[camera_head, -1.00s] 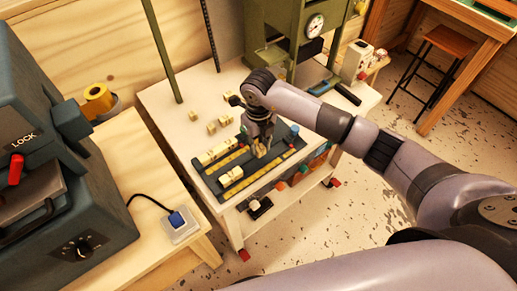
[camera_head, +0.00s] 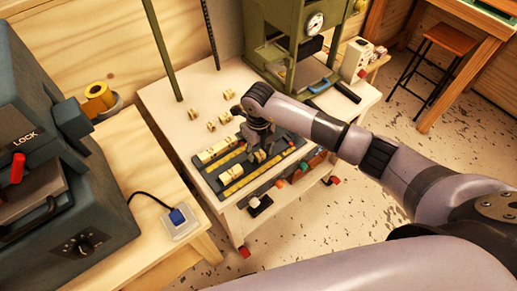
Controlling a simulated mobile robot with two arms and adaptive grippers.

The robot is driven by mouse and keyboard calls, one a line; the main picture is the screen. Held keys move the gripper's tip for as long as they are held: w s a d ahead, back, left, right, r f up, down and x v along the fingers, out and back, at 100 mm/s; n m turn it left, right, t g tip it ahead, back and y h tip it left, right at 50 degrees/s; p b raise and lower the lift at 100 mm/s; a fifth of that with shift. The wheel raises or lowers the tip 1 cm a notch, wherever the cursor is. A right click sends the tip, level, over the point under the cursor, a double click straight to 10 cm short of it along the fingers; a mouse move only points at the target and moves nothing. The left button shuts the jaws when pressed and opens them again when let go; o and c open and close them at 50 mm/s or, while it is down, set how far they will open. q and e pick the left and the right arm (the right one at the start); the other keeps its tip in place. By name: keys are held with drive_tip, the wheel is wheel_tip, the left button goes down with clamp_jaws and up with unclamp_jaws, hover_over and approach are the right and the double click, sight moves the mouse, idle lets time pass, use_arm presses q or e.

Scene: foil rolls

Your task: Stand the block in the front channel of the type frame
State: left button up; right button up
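The type frame (camera_head: 207,177) is a dark tray with yellow strips along its channels, on a white table. Pale blocks (camera_head: 213,151) stand in its back channel at the left. More pale blocks (camera_head: 231,174) sit at the left of the front channel. My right gripper (camera_head: 259,157) points down over the right half of the frame, close to the front channel. Its fingers are small and dark here. My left gripper is out of view.
Several loose pale blocks (camera_head: 211,126) lie on the table behind the frame. A green press (camera_head: 277,35) with a gauge stands at the back. A dark stamp-like thing (camera_head: 260,204) is at the front edge. A blue-grey machine (camera_head: 60,150) stands on the left bench.

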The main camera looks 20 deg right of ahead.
sight(258, 152)
drive_tip(key=shift+r, duration=0.1)
drive_tip(key=shift+r, duration=0.2)
wheel_tip(258, 152, up, 12)
drive_tip(key=b, duration=0.2)
idle(0.3)
